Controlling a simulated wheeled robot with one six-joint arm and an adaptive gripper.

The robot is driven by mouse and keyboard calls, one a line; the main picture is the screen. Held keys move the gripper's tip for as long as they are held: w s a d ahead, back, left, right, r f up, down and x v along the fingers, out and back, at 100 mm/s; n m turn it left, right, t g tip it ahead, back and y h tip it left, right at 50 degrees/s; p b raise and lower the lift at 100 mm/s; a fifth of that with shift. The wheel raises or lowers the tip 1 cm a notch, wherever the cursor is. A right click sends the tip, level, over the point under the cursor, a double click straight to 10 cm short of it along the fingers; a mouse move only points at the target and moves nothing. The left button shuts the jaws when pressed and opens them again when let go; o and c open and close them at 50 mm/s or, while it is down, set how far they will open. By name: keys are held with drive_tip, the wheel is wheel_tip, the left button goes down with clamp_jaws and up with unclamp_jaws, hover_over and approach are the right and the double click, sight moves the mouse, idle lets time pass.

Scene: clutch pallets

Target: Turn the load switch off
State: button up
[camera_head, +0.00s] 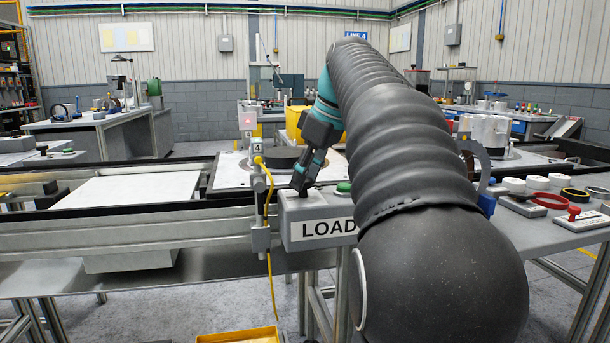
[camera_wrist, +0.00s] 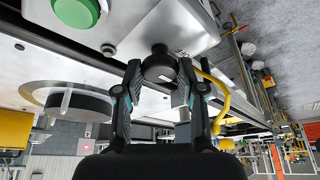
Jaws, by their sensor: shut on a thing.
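The load switch is a black knob (camera_wrist: 158,65) on top of a grey control box (camera_head: 310,212) with a LOAD label. My gripper (camera_head: 302,187) points down over the left part of the box. In the wrist view the fingers of my gripper (camera_wrist: 159,80) stand on both sides of the knob and are shut on it. In the head view the fingers mostly hide the knob, so I cannot tell its turn position. A green button (camera_head: 343,187) sits on the same box, right of my gripper; it also shows in the wrist view (camera_wrist: 76,11).
A yellow cable (camera_head: 265,200) hangs from a post just left of the box. Behind is a conveyor with a pallet bearing a dark disc (camera_head: 283,158). A white plate (camera_head: 130,189) lies further left. Rings and a red-handled stamp (camera_head: 573,214) lie on the right table.

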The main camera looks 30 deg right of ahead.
drive_tip(key=o, duration=1.1)
drive_tip(key=v, duration=0.7)
drive_tip(key=shift+r, duration=0.2)
